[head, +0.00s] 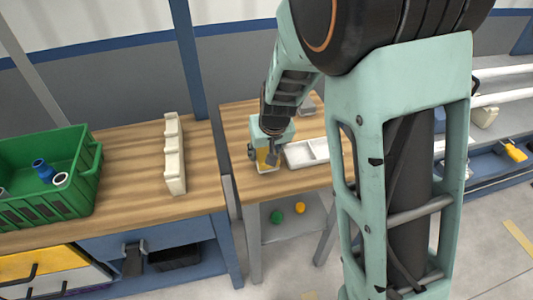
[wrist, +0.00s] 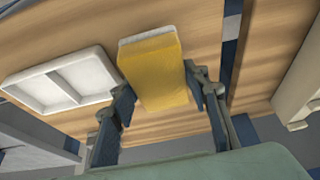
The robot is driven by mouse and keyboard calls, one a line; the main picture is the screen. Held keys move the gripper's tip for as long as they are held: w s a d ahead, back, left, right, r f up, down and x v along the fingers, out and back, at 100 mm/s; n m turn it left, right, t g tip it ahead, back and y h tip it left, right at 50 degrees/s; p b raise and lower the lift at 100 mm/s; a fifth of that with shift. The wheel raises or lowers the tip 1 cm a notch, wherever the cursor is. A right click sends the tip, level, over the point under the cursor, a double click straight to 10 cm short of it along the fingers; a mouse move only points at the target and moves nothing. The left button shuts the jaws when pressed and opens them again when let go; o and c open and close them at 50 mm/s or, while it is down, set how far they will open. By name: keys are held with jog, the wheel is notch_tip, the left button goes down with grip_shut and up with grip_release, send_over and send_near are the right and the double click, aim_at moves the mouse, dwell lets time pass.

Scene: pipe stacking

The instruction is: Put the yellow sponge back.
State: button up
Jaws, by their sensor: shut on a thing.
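The yellow sponge (wrist: 156,72) is a block with a pale layer at its far end in the wrist view. My gripper (wrist: 160,88) is shut on it, with a dark finger on each side. In the head view, the sponge (head: 263,158) shows below my gripper (head: 264,152), upright at the left part of the small wooden table (head: 235,120). I cannot tell whether its lower end touches the tabletop. A white tray with two compartments (head: 302,153) lies just right of it; the tray also shows at the left in the wrist view (wrist: 60,78).
A notched cream rack (head: 174,155) stands on the larger wooden bench to the left, across a narrow gap. A green crate (head: 75,190) holds blue and white pipe pieces. A grey object (head: 307,104) lies behind the tray. A green ball and an orange ball sit on the lower shelf.

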notch_tip(320, 180, down, 4)
jog(key=shift+w+d+r+b, duration=0.15)
jog(key=shift+r+b, duration=0.1)
jog(key=shift+b, duration=0.25)
jog(key=o, duration=1)
jog(key=shift+r, duration=0.15)
jog(key=p+v, duration=0.3)
jog(key=v, duration=0.9)
jog(key=shift+p, duration=0.3)
